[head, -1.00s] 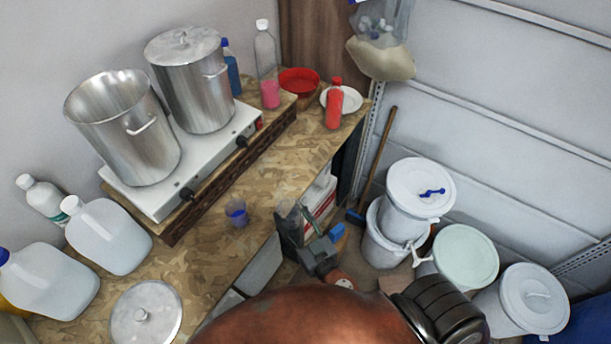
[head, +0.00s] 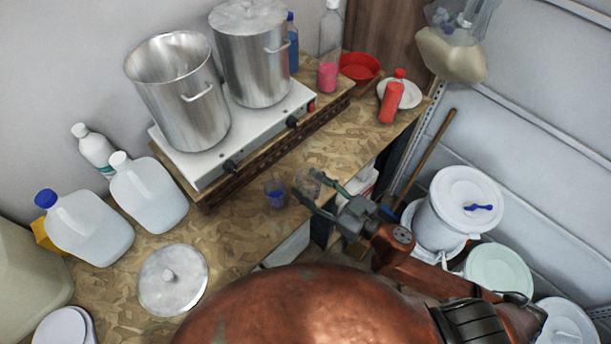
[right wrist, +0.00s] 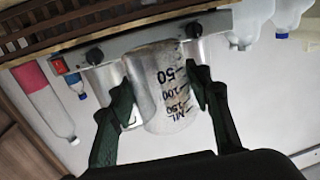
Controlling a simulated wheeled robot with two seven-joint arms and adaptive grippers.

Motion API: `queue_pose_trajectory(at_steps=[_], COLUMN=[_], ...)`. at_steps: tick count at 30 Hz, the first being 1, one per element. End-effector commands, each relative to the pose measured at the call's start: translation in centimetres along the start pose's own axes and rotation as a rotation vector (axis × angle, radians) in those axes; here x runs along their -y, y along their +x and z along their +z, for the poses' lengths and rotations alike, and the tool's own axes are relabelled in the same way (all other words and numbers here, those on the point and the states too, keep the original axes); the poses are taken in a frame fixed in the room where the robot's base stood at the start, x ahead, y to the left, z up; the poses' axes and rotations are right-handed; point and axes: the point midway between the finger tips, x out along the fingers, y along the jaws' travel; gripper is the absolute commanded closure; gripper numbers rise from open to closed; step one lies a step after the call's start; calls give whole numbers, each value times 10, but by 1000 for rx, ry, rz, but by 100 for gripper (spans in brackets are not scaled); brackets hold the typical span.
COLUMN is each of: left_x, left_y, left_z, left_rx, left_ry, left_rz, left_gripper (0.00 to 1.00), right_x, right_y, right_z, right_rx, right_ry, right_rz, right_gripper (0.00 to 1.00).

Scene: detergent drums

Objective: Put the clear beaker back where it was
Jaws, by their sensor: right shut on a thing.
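The clear beaker (head: 308,184) is between the fingers of my right gripper (head: 309,186), near the front edge of the wooden worktop. In the right wrist view, the beaker (right wrist: 166,85) shows black volume marks, and the two dark fingers of the right gripper (right wrist: 160,92) are shut on its sides. It looks empty. I cannot tell whether its base touches the worktop. My left gripper is not in view.
A small cup with blue liquid (head: 276,193) stands just left of the held beaker. Behind are a hotplate (head: 215,165) with two steel pots, and a red bottle (head: 392,100). A steel lid (head: 172,280) and white jugs (head: 148,195) are at left. Bare worktop (head: 235,225) lies between.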

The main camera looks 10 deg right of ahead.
Motion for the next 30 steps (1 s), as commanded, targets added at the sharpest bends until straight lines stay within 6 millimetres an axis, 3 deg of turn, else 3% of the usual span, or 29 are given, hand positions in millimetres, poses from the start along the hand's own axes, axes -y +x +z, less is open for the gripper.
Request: queue_pose_trajectory(at_steps=[5,14,18,22,30], left_x=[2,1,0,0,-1], left_y=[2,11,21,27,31], left_z=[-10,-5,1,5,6], left_rx=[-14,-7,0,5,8], left_ry=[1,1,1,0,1], left_rz=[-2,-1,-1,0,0], left_gripper=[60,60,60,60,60], right_x=[-14,-66,-81,-91,-99], right_y=[16,64,77,86,94], right_z=[8,42,72,88,102], right_rx=[0,0,0,0,0], right_ry=[-3,-2,3,2,2], right_rz=[-19,-17,-15,-17,-17], right_gripper=[81,81,81,81,81])
